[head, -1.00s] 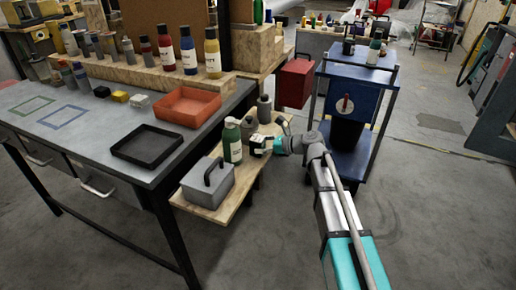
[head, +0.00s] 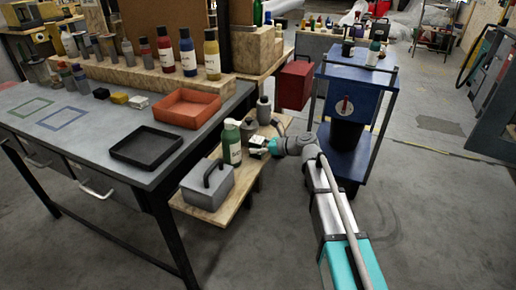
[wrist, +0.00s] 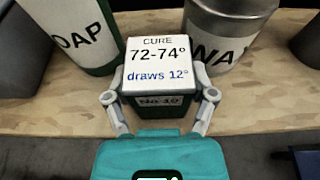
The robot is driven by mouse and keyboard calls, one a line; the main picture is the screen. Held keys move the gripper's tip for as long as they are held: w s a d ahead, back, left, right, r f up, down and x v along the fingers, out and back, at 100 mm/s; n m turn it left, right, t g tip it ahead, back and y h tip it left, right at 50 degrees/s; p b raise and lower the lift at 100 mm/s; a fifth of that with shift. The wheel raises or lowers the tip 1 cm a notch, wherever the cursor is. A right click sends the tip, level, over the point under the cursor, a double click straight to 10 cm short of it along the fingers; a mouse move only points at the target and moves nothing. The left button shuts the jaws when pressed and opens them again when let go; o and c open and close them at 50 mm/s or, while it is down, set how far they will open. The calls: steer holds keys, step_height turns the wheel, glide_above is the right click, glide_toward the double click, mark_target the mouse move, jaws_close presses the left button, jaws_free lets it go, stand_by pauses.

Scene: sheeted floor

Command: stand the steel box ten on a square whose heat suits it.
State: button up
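The steel box ten (wrist: 160,62) is a dark box with a white top reading "CURE 72-74°, draws 12°" and "No 10" on its near side. In the head view the box (head: 257,141) is small, on the low wooden shelf beside the green soap bottle. My gripper (wrist: 160,78) has one finger on each side of the box, close to its sides; whether they press on it I cannot tell. In the head view my gripper (head: 264,148) is at the box's near side. A green outlined square (head: 31,107) and a blue outlined square (head: 62,118) lie empty on the grey bench.
The soap bottle (head: 232,144) and a grey can (wrist: 228,30) stand close behind the box. A grey lidded case (head: 207,187) is at the shelf's front. A black tray (head: 146,147) and an orange tray (head: 188,107) stand on the bench. A blue cart (head: 357,95) is at the right.

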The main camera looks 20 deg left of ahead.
steer(key=c, duration=0.7)
steer(key=shift+r, duration=0.1)
step_height(320, 180, up, 3)
steer(key=p, duration=0.2)
steer(key=shift+f+p, duration=0.2)
steer(key=shift+p, duration=0.2)
steer(key=s+d+r+p, duration=0.7)
steer(key=s+r+p, duration=0.3)
steer(key=s, duration=0.2)
steer(key=shift+d, duration=0.15)
steer(key=shift+r, duration=0.1)
